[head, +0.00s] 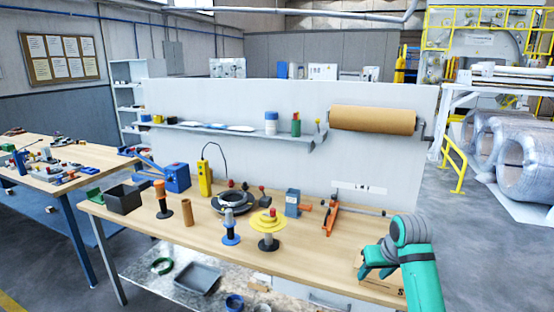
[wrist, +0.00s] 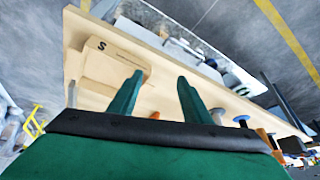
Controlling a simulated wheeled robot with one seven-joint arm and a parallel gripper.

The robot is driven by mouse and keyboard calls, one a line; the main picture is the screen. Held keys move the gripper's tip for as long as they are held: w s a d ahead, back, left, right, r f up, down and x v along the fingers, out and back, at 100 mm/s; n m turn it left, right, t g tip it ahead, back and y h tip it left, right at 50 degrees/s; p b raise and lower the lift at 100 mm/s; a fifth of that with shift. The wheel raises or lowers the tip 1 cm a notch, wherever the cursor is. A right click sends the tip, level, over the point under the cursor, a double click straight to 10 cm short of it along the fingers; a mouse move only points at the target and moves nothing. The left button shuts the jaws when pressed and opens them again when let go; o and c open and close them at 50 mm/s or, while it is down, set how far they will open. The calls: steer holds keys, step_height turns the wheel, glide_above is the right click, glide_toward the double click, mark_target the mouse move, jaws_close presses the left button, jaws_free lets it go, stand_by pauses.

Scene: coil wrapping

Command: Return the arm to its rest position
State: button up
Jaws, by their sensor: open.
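My arm is teal and grey and reaches in at the right of the head view. My gripper (head: 372,262) is above the right end of the wooden workbench (head: 330,248). In the wrist view the two teal fingers of my gripper (wrist: 158,98) stand apart with nothing between them. A flat cardboard piece marked with an "S" (wrist: 112,58) lies on the bench close to the fingers. In the head view my gripper partly hides it.
A brown paper roll (head: 372,120) hangs on the panel behind. Large wrapped coils (head: 525,155) stand at the right.

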steer(key=a+f+t+y, duration=0.3)
steer(key=a+f+t, duration=0.1)
steer(key=a+f, duration=1.5)
steer(key=s+a+f+m+t+h, duration=0.1)
steer(key=s+a+f+m+t, duration=0.2)
steer(key=s+a+f, duration=0.75)
steer(key=s+a+t+h, duration=0.1)
steer(key=s+a+h, duration=0.1)
steer(key=s, duration=2.2)
steer(key=s+d+r+n+t, duration=0.1)
steer(key=s+r, duration=0.5)
steer(key=s, duration=0.3)
steer(key=s+d+r+n+t, duration=0.1)
steer(key=s+d+r, duration=0.1)
steer(key=s+r, duration=0.5)
steer(key=shift+s+r+n+h, duration=0.2)
steer(key=shift+s+n+h, duration=0.1)
steer(key=shift+s, duration=0.6)
